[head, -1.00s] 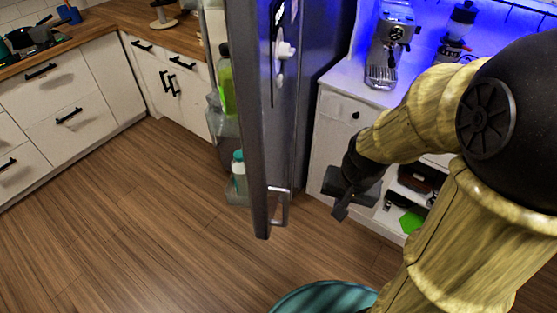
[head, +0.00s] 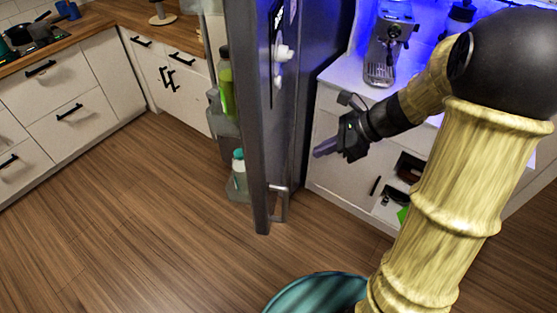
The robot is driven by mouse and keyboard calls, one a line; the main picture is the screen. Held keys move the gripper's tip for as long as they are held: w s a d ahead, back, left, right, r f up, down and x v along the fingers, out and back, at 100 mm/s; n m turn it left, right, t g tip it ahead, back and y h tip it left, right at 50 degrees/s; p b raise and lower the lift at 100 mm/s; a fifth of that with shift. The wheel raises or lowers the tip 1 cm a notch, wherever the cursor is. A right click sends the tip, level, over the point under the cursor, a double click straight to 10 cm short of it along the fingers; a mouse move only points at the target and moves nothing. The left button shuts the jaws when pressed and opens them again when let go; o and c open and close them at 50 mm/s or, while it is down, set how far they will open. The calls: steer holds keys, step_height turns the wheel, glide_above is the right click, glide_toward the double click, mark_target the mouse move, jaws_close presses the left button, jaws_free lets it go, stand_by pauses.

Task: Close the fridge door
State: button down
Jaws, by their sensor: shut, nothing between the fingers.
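The fridge door (head: 250,120) stands open, seen nearly edge-on in the middle of the head view. Its outer face is to the right, with a metal handle (head: 281,203) low on it. Its inner shelves to the left hold a green bottle (head: 226,88) and a white bottle with a teal cap (head: 239,170). My gripper (head: 318,152) is shut and empty. It is to the right of the door, pointing left toward the outer face, above and right of the handle. In the picture a gap shows between fingertips and door. The fridge body is not clearly visible.
A white cabinet (head: 338,178) with an espresso machine (head: 384,50) on top stands behind my gripper. White kitchen drawers (head: 60,95) line the left. A teal round object (head: 315,293) is at the bottom edge. The wooden floor (head: 130,215) left of the door is clear.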

mark_target(267, 167)
steer(key=shift+w+a+r+p+x, duration=0.1)
steer(key=shift+a+r+p+x, duration=0.25)
steer(key=shift+x, duration=1.75)
steer(key=shift+w+a+r+p+x, duration=0.1)
steer(key=shift+a+r+p+x, duration=0.25)
steer(key=shift+x, duration=1.75)
steer(key=shift+a+r+p+x, duration=0.25)
steer(key=shift+r+p+x, duration=0.1)
steer(key=shift+x, duration=1.75)
steer(key=shift+a, duration=0.1)
